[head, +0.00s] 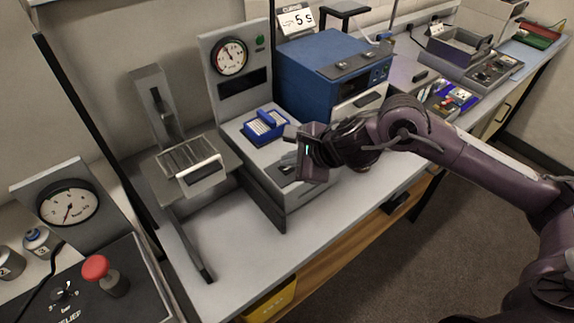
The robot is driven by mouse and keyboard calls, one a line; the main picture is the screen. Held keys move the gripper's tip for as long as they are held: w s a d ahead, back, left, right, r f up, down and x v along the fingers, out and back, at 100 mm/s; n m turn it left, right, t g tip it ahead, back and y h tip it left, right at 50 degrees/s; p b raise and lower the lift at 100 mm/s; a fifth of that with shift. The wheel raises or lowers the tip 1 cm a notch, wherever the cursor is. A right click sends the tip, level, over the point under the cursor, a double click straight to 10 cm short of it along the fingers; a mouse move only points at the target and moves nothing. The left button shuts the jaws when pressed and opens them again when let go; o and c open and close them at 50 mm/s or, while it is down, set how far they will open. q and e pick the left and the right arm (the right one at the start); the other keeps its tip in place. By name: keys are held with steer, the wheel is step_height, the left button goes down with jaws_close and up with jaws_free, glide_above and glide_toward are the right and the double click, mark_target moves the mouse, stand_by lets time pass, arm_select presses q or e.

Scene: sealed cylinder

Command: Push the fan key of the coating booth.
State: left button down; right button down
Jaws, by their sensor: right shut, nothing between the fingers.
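My right gripper (301,156) reaches in from the right, shut and empty, low over the front deck of a grey station (222,50). That station has a round dial, a green button (259,43) and a dark display on its back panel. A small dark part (287,169) shows on the deck just below the gripper; I cannot tell whether they touch. My left gripper is out of view.
A blue box unit (318,55) with a "5 s" card (297,20) stands behind my right arm. A grey stand with a wire rack (187,162) is left of the station. A red knob (95,268) stands at the lower left. The bench front (235,260) is bare.

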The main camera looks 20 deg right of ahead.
mark_target(291, 170)
steer(key=shift+r, duration=0.55)
step_height(291, 170, up, 6)
steer(key=p, duration=0.4)
stand_by(0.5)
